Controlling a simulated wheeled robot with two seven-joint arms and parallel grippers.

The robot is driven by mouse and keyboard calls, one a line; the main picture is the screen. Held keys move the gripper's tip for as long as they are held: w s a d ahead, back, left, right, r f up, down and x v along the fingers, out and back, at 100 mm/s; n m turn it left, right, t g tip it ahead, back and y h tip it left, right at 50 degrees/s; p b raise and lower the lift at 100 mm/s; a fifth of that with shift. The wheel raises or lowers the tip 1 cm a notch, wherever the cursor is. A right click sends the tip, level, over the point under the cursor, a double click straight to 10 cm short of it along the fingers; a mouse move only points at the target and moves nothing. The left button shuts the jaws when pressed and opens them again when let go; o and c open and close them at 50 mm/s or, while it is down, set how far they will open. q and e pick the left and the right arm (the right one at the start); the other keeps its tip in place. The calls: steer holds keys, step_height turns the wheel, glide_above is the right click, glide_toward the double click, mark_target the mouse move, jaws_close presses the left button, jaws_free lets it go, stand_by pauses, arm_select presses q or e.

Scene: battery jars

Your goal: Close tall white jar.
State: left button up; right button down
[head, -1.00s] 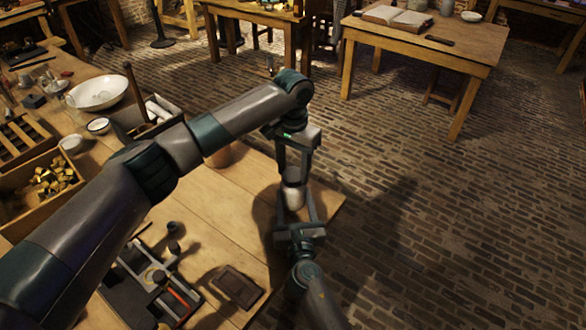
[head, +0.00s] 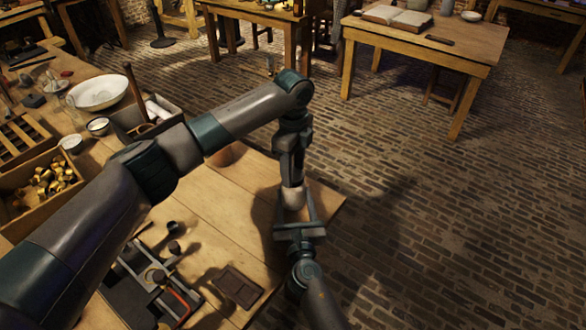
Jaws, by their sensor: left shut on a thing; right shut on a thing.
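The tall white jar (head: 293,199) is held over the right end of the wooden workbench, and only part of its pale body shows. My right gripper (head: 296,208) comes from below and is shut on the jar, one finger on each side. My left gripper (head: 292,181) points down from above and is shut at the jar's top, where the lid is. The fingers hide the lid, so I cannot tell how it sits on the rim.
On the workbench (head: 225,200) are a crate of brass pieces (head: 45,190), a white bowl (head: 98,93), a tool tray (head: 130,290) and a dark flat plate (head: 238,287). Bare brick floor (head: 450,220) lies to the right. Another table (head: 430,45) stands at the back.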

arm_select(q)
steer(key=m, duration=0.4)
steer(key=shift+m, duration=0.3)
steer(key=m, duration=0.4)
steer(key=o, duration=1.3)
steer(key=shift+c, duration=0.2)
step_height(320, 180, up, 12)
arm_select(e)
steer(key=c, duration=0.6)
jaws_free()
steer(key=shift+c, duration=0.2)
steer(key=shift+s, duration=0.1)
